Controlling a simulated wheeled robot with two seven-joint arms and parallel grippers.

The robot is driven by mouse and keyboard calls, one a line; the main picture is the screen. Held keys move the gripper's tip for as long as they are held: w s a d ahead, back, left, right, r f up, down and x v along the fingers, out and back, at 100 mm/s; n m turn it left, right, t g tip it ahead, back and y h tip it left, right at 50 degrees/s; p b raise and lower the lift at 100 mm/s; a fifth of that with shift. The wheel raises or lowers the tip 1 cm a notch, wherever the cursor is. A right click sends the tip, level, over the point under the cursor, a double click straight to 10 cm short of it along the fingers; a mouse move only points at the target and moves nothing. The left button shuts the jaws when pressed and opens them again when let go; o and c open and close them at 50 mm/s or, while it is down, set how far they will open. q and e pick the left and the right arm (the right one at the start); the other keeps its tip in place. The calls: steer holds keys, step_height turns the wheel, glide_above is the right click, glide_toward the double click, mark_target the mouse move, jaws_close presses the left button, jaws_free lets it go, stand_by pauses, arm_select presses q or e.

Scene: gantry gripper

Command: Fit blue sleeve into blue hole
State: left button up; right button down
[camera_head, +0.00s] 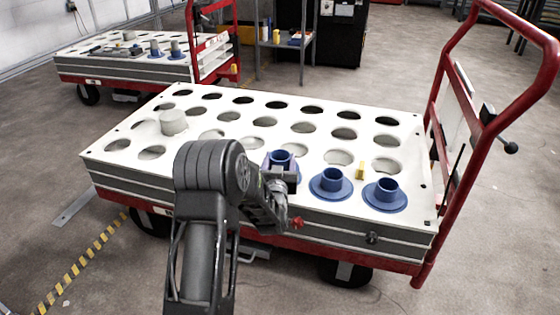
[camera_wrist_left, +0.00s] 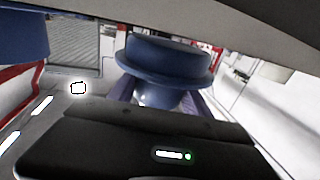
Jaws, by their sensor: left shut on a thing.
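My left gripper (camera_head: 281,178) reaches over the front edge of the white cart top (camera_head: 228,175) and is shut on a blue sleeve (camera_head: 281,156). In the left wrist view the held blue sleeve (camera_wrist_left: 168,60), with its wide flange, stands between the fingers. Its lower end is hidden, so I cannot tell whether it sits in a hole or above one. Two other flanged blue sleeves stand upright along the front edge, a middle one (camera_head: 331,182) and a right one (camera_head: 386,193). No hole that is clearly blue shows. My right gripper is out of view.
Rows of round holes (camera_head: 312,109) cover the cart top. A grey cylinder (camera_head: 173,122) stands at its left, and a small yellow piece (camera_head: 361,171) between the sleeves. A red handle frame (camera_head: 449,120) rises at the right end. A second cart (camera_head: 120,62) stands behind left.

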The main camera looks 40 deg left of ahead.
arm_select(q)
steer(key=shift+f+b, duration=0.9)
steer(key=shift+b, duration=0.05)
steer(key=shift+f, duration=0.65)
steer(key=o, duration=1.7)
steer(key=shift+c, duration=0.2)
steer(key=shift+f, duration=0.1)
steer(key=shift+s+d, duration=0.15)
steer(key=shift+s, duration=0.15)
steer(key=p+v, duration=0.2)
steer(key=v, duration=0.4)
steer(key=shift+s+d, duration=0.3)
steer(key=shift+s, duration=0.15)
